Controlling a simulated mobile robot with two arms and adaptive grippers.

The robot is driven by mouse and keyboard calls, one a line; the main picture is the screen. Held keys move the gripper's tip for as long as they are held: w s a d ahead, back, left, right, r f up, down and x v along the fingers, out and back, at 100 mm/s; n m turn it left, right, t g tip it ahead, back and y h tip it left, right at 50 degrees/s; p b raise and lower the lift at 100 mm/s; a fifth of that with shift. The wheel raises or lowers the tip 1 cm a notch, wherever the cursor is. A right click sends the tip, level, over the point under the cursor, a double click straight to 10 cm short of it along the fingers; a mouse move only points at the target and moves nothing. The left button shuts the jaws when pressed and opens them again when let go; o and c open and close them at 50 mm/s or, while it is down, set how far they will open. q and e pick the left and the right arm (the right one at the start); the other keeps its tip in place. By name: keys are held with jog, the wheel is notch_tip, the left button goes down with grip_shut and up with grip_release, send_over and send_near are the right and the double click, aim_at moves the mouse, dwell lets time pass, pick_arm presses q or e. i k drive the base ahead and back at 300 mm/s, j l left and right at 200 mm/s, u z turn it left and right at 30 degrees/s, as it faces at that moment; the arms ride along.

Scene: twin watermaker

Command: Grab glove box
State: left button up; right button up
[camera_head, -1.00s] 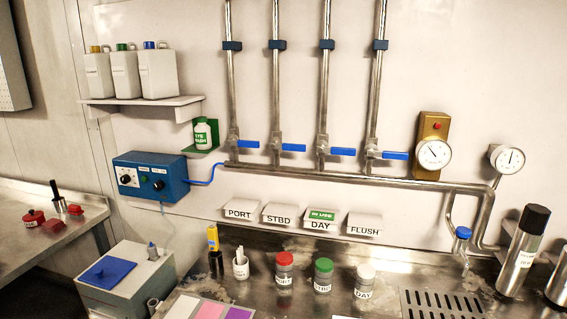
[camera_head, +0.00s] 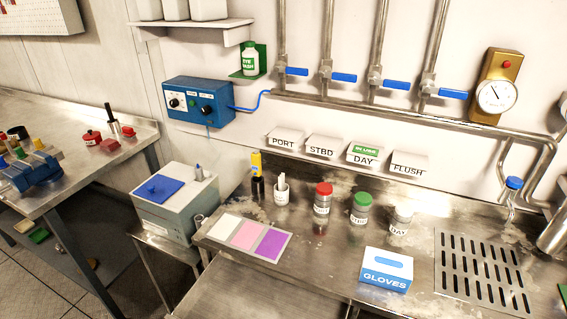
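The glove box (camera_head: 387,272) is a small blue and white box marked GLOVES, with an opening in its top. It sits near the front edge of the steel counter (camera_head: 330,262), left of the slotted drain grate. Nothing touches it. Neither of my grippers shows in the head view.
Jars with red (camera_head: 322,199), green (camera_head: 360,208) and white (camera_head: 401,217) lids stand behind the glove box. A colour card (camera_head: 248,236) lies to its left and a drain grate (camera_head: 483,275) to its right. A grey box with a blue lid (camera_head: 175,202) stands left of the counter.

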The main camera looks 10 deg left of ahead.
aim_at(384, 268)
jog(key=u, duration=0.8)
jog(key=l+z, duration=0.1)
jog(key=z, duration=1.2)
jog(key=l+u, duration=0.8)
jog(key=k+l+u, duration=0.15)
jog(key=l+u, duration=0.2)
